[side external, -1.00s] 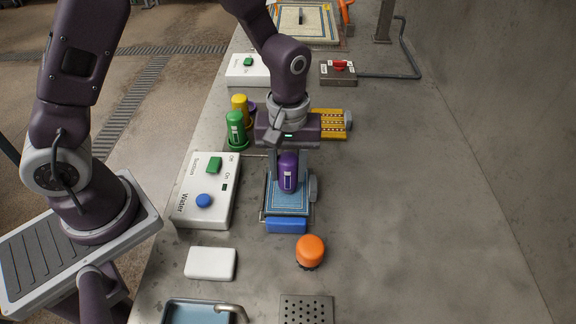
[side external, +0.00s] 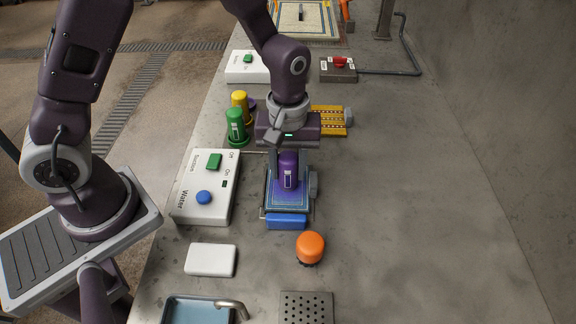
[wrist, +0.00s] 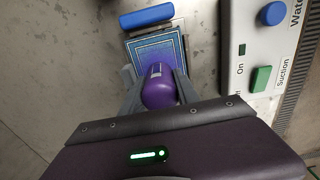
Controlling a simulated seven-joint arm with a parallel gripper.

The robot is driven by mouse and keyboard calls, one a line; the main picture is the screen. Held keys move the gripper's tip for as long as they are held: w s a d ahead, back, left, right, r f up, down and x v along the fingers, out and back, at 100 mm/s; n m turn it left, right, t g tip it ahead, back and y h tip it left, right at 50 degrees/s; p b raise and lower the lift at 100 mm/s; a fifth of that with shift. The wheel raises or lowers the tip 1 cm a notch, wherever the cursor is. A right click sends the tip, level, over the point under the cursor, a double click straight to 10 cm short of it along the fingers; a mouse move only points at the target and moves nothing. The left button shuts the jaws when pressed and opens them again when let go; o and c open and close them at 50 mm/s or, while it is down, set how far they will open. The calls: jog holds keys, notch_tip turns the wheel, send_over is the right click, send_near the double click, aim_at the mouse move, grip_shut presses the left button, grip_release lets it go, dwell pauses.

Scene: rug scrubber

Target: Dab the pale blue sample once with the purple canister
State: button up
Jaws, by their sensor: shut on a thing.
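The purple canister (side external: 288,172) is held between the fingers of my gripper (side external: 290,170), above or on the blue rug sample (side external: 286,205). Whether its lower end touches the sample is not clear. In the wrist view the canister (wrist: 158,92) lies between my two grey fingers, and the patterned blue sample (wrist: 157,48) with its pale border shows beyond it. The sample lies in a frame with a blue bar (side external: 286,222) at its near edge. My gripper is shut on the canister and hides part of the sample.
A white control box (side external: 206,187) with green and blue buttons stands to the left. Green (side external: 235,127) and yellow (side external: 240,104) canisters stand behind it. An orange-capped item (side external: 310,247) stands in front on the right. The counter to the right is clear.

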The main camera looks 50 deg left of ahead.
aim_at(288, 156)
dwell(0.3)
jog(key=shift+r, duration=3.5)
